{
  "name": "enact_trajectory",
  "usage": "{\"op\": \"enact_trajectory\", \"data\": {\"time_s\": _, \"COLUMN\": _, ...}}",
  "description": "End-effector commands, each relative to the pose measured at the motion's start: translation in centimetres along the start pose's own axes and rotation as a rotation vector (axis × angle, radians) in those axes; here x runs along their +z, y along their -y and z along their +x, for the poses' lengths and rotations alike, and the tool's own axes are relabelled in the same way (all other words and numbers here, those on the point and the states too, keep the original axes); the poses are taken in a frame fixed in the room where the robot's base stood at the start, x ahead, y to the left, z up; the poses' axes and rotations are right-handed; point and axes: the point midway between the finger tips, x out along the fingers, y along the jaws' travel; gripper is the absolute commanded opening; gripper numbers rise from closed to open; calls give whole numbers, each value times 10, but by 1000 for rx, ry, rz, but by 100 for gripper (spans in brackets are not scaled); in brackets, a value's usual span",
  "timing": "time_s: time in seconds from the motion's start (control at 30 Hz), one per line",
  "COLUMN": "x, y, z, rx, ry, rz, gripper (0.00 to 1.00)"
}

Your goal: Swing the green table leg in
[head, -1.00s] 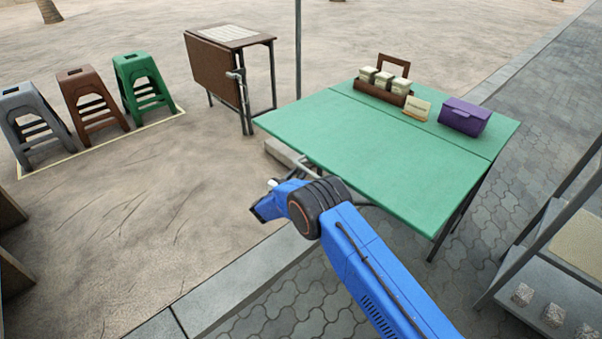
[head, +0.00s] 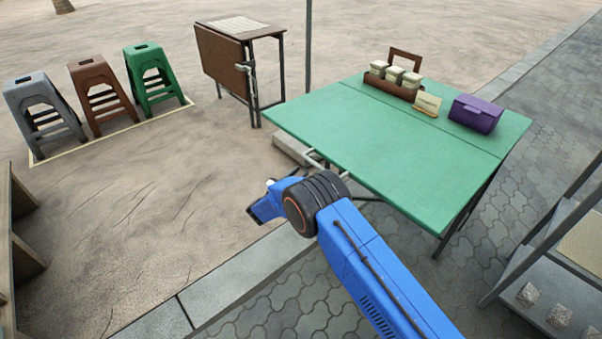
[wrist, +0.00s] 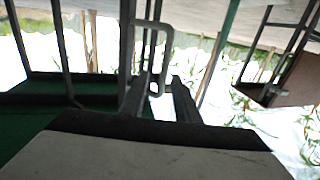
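The green table (head: 385,150) stands right of centre in the head view, its top up. My gripper (wrist: 159,82) points at a grey metal loop (wrist: 151,24), with fingers apart on either side of the loop's end. Contact cannot be told.
A purple box (head: 476,113) and a brown caddy (head: 392,88) stand on the table. A brown folding table (head: 222,70) is behind left. Grey, brown and green stools (head: 152,80) stand at left. A shelf rack (head: 555,270) is at right.

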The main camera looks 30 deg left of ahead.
Motion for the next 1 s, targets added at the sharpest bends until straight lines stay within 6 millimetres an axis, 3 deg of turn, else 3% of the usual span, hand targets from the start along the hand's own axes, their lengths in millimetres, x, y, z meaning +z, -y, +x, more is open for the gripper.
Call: {"op": "enact_trajectory", "data": {"time_s": 1.0, "x": 0, "y": 4, "z": -58, "rx": -2, "ry": 0, "rz": -1, "gripper": 29}}
